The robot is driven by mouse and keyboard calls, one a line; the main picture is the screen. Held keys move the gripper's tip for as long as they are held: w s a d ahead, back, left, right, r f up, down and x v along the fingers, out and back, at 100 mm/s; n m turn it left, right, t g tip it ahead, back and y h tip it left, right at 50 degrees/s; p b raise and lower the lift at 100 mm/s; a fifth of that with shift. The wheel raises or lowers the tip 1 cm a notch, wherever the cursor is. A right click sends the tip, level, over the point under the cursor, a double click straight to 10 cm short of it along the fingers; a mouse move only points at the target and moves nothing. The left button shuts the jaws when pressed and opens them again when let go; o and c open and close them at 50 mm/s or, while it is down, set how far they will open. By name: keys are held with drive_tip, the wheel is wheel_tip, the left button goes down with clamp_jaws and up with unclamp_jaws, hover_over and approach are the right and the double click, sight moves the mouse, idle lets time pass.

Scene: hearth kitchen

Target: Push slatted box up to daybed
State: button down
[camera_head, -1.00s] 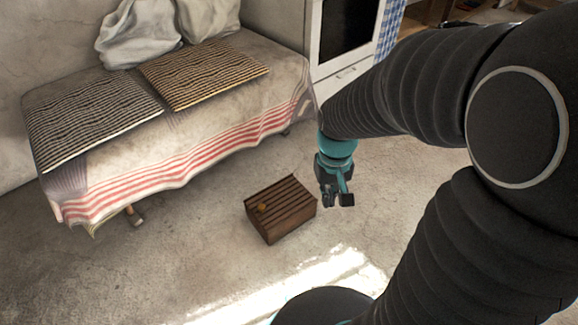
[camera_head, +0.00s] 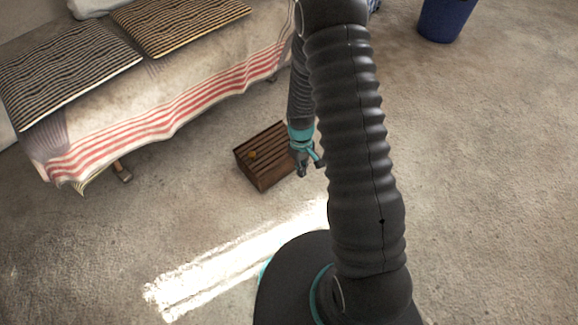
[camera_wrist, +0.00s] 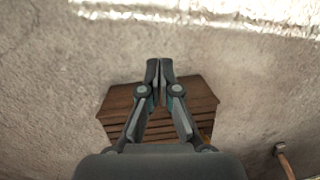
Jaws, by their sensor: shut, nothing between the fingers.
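The slatted box (camera_head: 262,172) is a brown wooden box on the floor, with a small orange-brown round thing on its top. The daybed (camera_head: 190,95), with a red-striped cover, stands behind it, and bare floor separates the two. My gripper (camera_head: 304,172) is shut and empty at the box's right side in the head view. In the wrist view my gripper (camera_wrist: 160,64) has its closed fingertips in front of the slatted box (camera_wrist: 115,103), hiding its middle. I cannot tell whether the fingers touch it.
Striped cushions (camera_head: 180,25) lie on the daybed. A wooden daybed leg (camera_head: 121,172) shows below the cover. A blue bin (camera_head: 445,18) stands at the top right. The floor left of the box is clear, with a bright sunlit strip in front.

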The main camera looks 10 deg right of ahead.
sight(275, 175)
drive_tip(key=w+n+t, duration=0.2)
drive_tip(key=w, duration=0.4)
drive_tip(key=f, duration=0.3)
drive_tip(key=f+b, duration=0.1)
drive_tip(key=f, duration=0.5)
drive_tip(key=shift+s+f, duration=0.3)
drive_tip(key=shift+f, duration=0.1)
drive_tip(key=shift+w+a+f, duration=0.2)
drive_tip(key=shift+w+a, duration=0.75)
drive_tip(key=shift+w, duration=0.25)
drive_tip(key=shift+w+a, duration=0.3)
drive_tip(key=shift+w, duration=0.15)
drive_tip(key=shift+w+b, duration=0.1)
drive_tip(key=shift+b, duration=0.2)
